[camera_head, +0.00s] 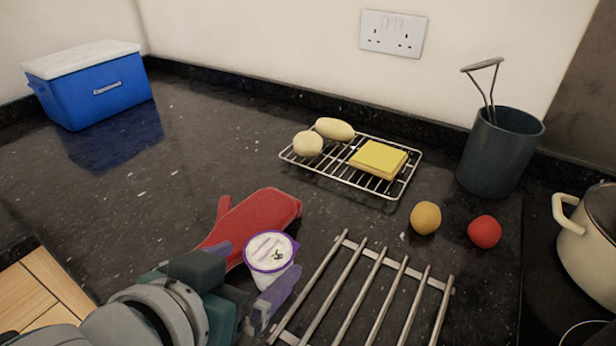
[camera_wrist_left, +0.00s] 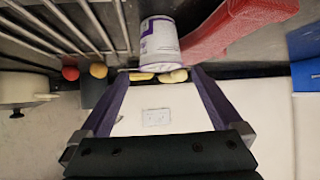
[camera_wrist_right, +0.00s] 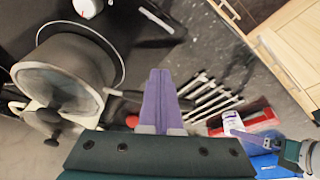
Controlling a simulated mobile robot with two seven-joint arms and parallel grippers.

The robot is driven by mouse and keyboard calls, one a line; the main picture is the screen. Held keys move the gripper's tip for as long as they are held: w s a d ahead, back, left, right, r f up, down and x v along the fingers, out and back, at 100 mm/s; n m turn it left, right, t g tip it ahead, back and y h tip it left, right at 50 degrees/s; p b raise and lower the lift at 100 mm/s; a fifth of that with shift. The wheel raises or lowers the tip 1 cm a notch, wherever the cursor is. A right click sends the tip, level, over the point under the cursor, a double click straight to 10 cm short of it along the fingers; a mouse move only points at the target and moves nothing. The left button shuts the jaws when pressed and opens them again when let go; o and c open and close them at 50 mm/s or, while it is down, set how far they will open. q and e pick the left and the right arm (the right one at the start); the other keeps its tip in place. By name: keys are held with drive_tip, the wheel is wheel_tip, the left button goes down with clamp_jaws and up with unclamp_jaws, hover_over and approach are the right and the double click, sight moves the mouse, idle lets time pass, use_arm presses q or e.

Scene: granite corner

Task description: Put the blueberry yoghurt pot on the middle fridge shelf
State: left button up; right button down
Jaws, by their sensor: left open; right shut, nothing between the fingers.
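My right gripper (camera_wrist_right: 159,76) is shut and empty, away from the pot (camera_wrist_right: 233,122). It is outside the head view. No fridge shelf shows.
A red oven glove (camera_head: 262,218) lies right behind the pot. A metal bar rack (camera_head: 374,290) lies to its right. Farther back are a wire rack (camera_head: 330,176) with food, a yellow ball (camera_head: 426,218) and a red one (camera_head: 485,232). A cream pot (camera_head: 590,240) stands right, a blue cool box (camera_head: 95,88) back left.

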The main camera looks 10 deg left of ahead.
sight(268, 252)
use_arm(q)
drive_tip(key=x, duration=0.4)
drive_tip(key=shift+b, duration=0.3)
drive_tip(key=shift+a, duration=0.1)
drive_tip(key=shift+c, duration=0.2)
drive_tip(key=shift+r, duration=0.1)
drive_tip(key=c, duration=1.4)
